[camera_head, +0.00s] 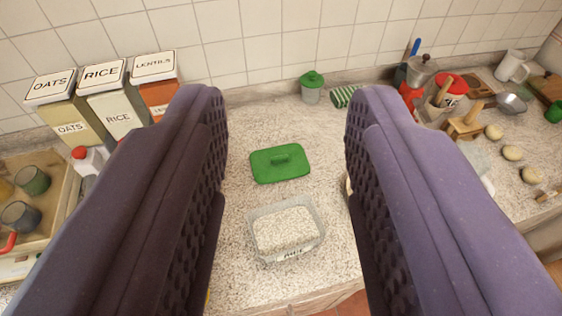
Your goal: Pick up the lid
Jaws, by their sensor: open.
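The green lid (268,170) lies flat on the speckled countertop, with a raised handle on its top. It shows in the gap between the two purple fingers of my gripper (284,130). The fingers are wide apart and empty, and they are not touching the lid. A clear rectangular container (252,235) with pale contents stands just in front of the lid, near the counter's front edge. A small jar with a green top (312,80) stands behind the lid by the wall.
Canisters labelled oats (70,128), rice (118,121) and lentils stand at the left back. A wooden tray with mugs (33,180) is at the far left. Utensils, a moka pot (421,66) and several round pale items crowd the right. Counter around the lid is clear.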

